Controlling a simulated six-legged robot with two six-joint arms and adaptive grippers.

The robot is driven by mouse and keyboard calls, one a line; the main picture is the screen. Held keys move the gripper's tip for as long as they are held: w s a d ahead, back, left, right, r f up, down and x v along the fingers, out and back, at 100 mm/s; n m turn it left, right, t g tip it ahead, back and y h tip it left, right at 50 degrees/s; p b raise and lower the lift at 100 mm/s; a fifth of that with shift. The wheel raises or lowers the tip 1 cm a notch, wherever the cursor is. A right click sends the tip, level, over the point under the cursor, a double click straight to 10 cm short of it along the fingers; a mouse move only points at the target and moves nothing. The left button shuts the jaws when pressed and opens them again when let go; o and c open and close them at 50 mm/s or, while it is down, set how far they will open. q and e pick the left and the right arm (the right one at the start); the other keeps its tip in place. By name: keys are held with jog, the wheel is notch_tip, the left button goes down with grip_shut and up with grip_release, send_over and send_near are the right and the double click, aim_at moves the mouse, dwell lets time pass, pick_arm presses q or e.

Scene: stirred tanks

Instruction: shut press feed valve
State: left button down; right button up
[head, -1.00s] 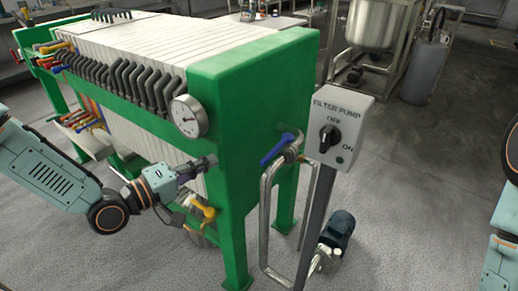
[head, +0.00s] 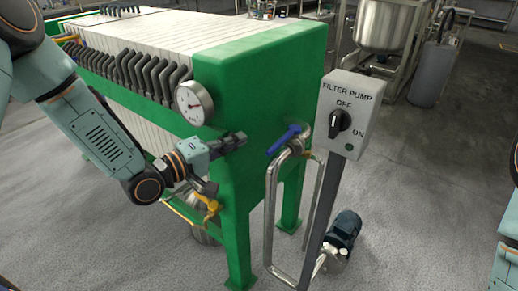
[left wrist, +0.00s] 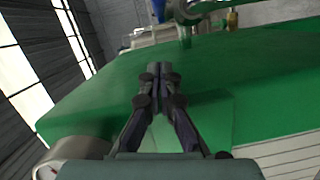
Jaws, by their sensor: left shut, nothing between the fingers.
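A valve with a blue lever handle (head: 284,138) sits on the bent steel feed pipe (head: 270,205) at the green end plate (head: 262,85) of the filter press. The lever slants up to the right. My left gripper (head: 238,139) is in front of the end plate, left of the lever and apart from it. Its fingers are closed together and empty. In the left wrist view the closed fingertips (left wrist: 158,70) point over the green surface. My right gripper is out of view.
A filter pump switch box (head: 348,115) on a post stands right of the lever. A pressure gauge (head: 194,103) is on the press above my left wrist. A yellow-handled valve (head: 208,203) is below the gripper. A dark pump motor (head: 342,230) sits on the floor.

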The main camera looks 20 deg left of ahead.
aim_at(281, 141)
pick_arm(q)
jog(key=d, duration=0.2)
jog(key=w+d+b, duration=0.1)
jog(key=d+f+b, duration=0.1)
jog(key=d, duration=0.1)
jog(key=shift+w+d, duration=0.25)
jog(key=shift+d, duration=0.05)
dwell(0.6)
